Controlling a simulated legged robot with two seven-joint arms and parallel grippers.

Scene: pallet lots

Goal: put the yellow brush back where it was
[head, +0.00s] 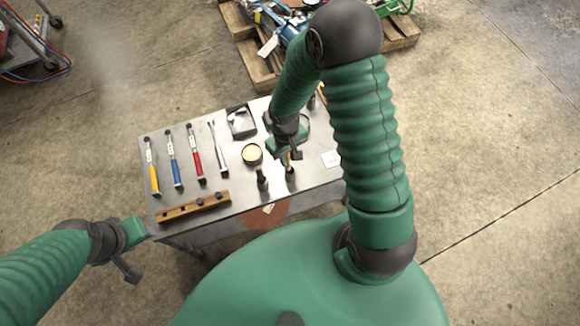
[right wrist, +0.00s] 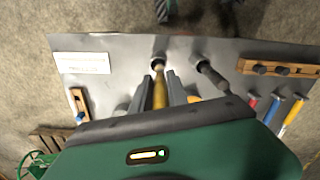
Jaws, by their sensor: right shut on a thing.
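The yellow brush (right wrist: 160,92) is between the two fingers of my right gripper (right wrist: 160,90), its end toward the table's near edge. In the head view, my right gripper (head: 290,153) is over the right part of the table, with a bit of yellow showing at its jaws. A dark piece (head: 291,175) shows just below the jaws; I cannot tell whether the brush touches the table. My left gripper (head: 130,268) is empty, off the table's front left corner; its jaw state is unclear. A dark-handled tool (head: 262,178) stands beside the brush, also in the wrist view (right wrist: 213,74).
The metal table (head: 225,185) holds yellow, blue and red-handled tools (head: 195,160), a wrench (head: 217,147), a dark tray (head: 241,121), a round tin (head: 252,154), a wooden rack (head: 193,206) and a white card (head: 331,159). A loaded pallet (head: 262,72) lies behind.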

